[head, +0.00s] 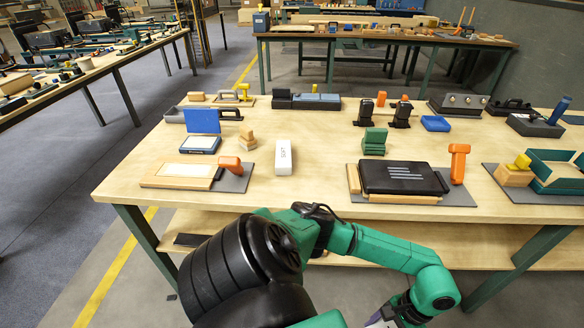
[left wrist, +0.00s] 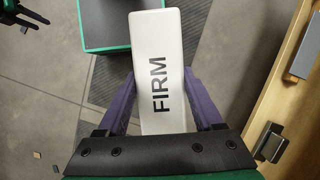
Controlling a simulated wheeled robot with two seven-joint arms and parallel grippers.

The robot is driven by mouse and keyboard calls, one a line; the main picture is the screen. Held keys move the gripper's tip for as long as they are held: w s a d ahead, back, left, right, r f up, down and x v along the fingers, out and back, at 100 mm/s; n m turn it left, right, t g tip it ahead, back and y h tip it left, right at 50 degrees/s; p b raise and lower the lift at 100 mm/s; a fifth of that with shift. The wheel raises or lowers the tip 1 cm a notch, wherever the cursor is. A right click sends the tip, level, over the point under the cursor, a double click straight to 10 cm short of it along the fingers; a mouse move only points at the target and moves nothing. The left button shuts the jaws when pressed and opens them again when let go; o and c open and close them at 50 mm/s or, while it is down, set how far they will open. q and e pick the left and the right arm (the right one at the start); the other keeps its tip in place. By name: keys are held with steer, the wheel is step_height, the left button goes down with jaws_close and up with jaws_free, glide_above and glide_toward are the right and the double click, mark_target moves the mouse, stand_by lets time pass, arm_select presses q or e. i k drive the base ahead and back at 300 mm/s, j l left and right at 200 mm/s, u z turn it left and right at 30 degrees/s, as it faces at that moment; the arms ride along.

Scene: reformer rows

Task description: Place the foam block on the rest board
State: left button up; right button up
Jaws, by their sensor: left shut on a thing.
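A white block marked FIRM (left wrist: 157,75) is between the purple fingers of my left gripper (left wrist: 160,108), shut on its sides, above the floor beside a wooden bench. A second white block (head: 284,157) with small dark lettering lies on the bench. A wooden board with a pale inset panel (head: 188,171) lies on the bench at the left; I cannot tell whether it is the rest board.
An orange handle (head: 231,164) stands right of the pale-panel board. A black pad (head: 402,178) on wooden rails and an upright orange piece (head: 459,163) lie farther right. Bare bench top (head: 315,180) shows between the boards.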

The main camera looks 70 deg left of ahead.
mark_target(187, 170)
steer(key=k+j+z, duration=0.15)
steer(key=k+j, duration=0.3)
steer(key=k+j+z, duration=0.2)
steer(key=k+j, duration=0.2)
steer(key=k+j+z, duration=0.15)
steer(key=k+j, duration=0.2)
steer(key=k, duration=0.15)
steer(key=k+j+z, duration=0.15)
steer(key=k, duration=0.35)
steer(key=k+j+z, duration=0.15)
steer(key=k+j, duration=0.15)
steer(key=k, duration=0.2)
